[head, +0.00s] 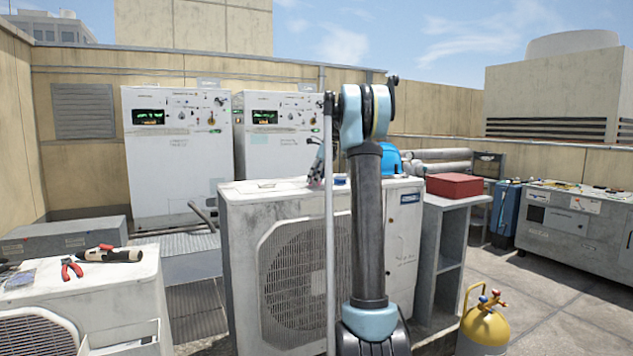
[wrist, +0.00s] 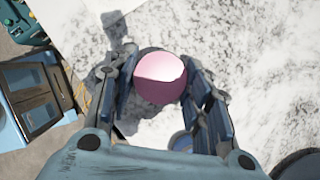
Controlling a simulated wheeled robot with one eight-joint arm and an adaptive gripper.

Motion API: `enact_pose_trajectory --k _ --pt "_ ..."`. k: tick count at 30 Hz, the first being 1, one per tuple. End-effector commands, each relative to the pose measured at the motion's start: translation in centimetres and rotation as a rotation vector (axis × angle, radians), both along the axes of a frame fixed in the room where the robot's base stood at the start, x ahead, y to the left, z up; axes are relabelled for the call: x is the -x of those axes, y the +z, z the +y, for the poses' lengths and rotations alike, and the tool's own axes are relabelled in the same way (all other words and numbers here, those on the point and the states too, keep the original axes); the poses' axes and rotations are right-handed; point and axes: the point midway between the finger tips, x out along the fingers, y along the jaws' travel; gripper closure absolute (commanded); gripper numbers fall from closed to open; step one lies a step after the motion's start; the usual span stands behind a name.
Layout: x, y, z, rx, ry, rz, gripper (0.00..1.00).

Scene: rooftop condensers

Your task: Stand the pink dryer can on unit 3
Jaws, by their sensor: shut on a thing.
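The pink dryer can (wrist: 160,78) is between the two fingers of my gripper (wrist: 160,62) in the wrist view, seen end-on. My gripper is shut on it. My arm partly hides my gripper there. I cannot tell whether the can touches the unit's top. The white, dirt-speckled top also fills much of the wrist view (wrist: 260,50). I cannot read a unit number.
A small blue round thing (head: 340,181) lies on the unit's top near my gripper. Another condenser (head: 120,290) at left holds red pliers (head: 72,267) and a cream-and-black tool. A red box (head: 454,185) sits on a grey shelf at right. A yellow cylinder (head: 484,325) stands on the floor.

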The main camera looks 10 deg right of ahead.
Motion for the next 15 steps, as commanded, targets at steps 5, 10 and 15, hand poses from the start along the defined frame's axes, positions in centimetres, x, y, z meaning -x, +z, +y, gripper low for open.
enact_pose_trajectory --k 5,10,15 --pt "-0.01 -0.10 -0.03 0.000 0.000 0.000 0.44" --pt "-0.01 -0.08 -0.04 0.000 0.000 0.000 0.35" --pt "-0.01 -0.07 -0.05 0.000 -0.001 0.000 0.35"
